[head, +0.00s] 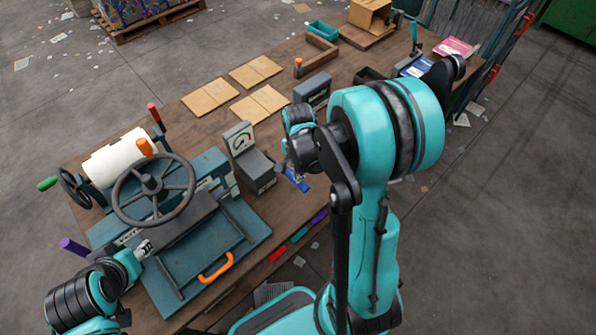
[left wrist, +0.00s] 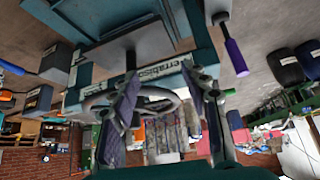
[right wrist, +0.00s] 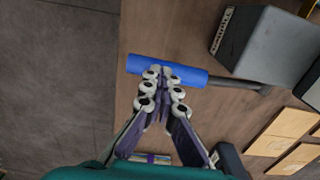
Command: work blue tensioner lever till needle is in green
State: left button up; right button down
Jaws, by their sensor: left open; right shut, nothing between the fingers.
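The blue lever handle (head: 297,180) sticks out beside the grey tensioner box (head: 255,170) near the table's front edge. In the right wrist view the blue handle (right wrist: 190,76) lies crosswise, with a dark rod running right from it. My right gripper (right wrist: 162,80) is shut and empty, its fingertips over the handle's middle; I cannot tell whether they touch. In the head view my right gripper (head: 284,163) is partly hidden by its arm. The gauge (head: 242,139) stands on the box; its needle is too small to read. My left gripper (head: 144,250) is open and empty near the press; it also shows in the left wrist view (left wrist: 163,75).
A teal press with a handwheel (head: 152,188) and an orange handle (head: 216,268) fills the table's left part. Cardboard sheets (head: 258,103) lie behind the gauge. A dark grey box (head: 312,88) stands to the right.

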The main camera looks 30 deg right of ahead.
jog(key=shift+f+b, duration=1.3)
jog(key=shift+f, duration=0.2)
dwell(0.3)
notch_tip(320, 180, up, 14)
jog(key=p, duration=1.1)
jog(key=shift+r, duration=0.2)
dwell(0.9)
notch_tip(320, 180, down, 5)
jog(key=n+b, duration=0.3)
jog(key=n, duration=0.9)
dwell(1.9)
